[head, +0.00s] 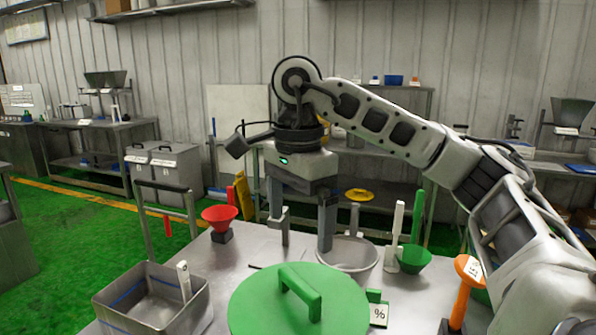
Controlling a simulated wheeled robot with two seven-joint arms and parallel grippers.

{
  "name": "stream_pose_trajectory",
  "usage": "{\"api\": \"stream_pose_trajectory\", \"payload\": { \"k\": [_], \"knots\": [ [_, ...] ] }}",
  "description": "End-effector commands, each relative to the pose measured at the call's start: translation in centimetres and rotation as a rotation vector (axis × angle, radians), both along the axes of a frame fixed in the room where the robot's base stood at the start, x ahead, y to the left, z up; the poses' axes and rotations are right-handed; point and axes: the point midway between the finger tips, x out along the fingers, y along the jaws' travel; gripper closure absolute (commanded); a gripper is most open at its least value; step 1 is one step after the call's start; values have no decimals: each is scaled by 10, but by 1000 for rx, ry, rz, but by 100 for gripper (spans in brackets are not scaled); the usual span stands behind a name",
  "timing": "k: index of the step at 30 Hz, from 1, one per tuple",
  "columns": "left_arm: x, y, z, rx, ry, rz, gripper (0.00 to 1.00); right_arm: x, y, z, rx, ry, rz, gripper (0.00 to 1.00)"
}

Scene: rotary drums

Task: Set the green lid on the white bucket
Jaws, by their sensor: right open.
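The green lid (262,309) is a large round disc with a raised bar handle, at the front middle of the table. What lies under it is hidden. A pale grey-white bucket (352,257), open at the top, stands just behind the lid and to the right, partly covered by the lid's edge in this view. My right gripper (305,243) points down behind the lid, its fingers spread apart with nothing between them. Its right finger overlaps the bucket's left rim in the picture; I cannot tell whether they touch. My left gripper is not in view.
A metal bin (140,303) stands at the front left, a red funnel (219,215) behind it. A green funnel (413,259), a white upright tool (394,240) and an orange-topped tool (462,290) stand right of the bucket. A card with a percent sign (379,315) is beside the lid.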

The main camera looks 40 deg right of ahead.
Motion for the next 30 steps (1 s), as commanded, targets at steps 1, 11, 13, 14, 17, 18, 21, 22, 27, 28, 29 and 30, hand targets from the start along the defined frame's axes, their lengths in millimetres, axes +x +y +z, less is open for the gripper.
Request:
{"api": "stream_pose_trajectory", "payload": {
  "k": [1, 11, 13, 14, 17, 18, 21, 22, 27, 28, 29, 30],
  "knots": [
    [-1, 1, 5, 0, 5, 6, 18, 0, 0, 15, 0, -3, 0, 0],
    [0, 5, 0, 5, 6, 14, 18, 0, 0, 30, 0, 0, 1, 0],
    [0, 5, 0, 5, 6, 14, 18, 0, 0, 31, 0, 0, 1, 0],
    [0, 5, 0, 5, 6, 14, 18, 0, 0, 31, 0, 1, 1, 0],
    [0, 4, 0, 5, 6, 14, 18, 0, 0, 30, 0, 1, 1, 0],
    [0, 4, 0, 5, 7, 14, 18, 0, 0, 30, 0, 1, 1, 0],
    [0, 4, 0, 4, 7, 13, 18, 0, 0, 30, 0, 1, 1, 0],
    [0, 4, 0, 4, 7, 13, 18, 0, 0, 30, 0, 1, 1, 0],
    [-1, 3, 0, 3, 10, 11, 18, 0, 0, 30, 0, 1, 1, 0],
    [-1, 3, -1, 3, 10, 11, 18, 0, 0, 30, 0, 1, 1, 0],
    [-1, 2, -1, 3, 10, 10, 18, 0, 0, 30, 0, 1, 1, 0],
    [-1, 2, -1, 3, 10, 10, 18, 0, 0, 30, 0, 1, 1, 0]
  ]
}}
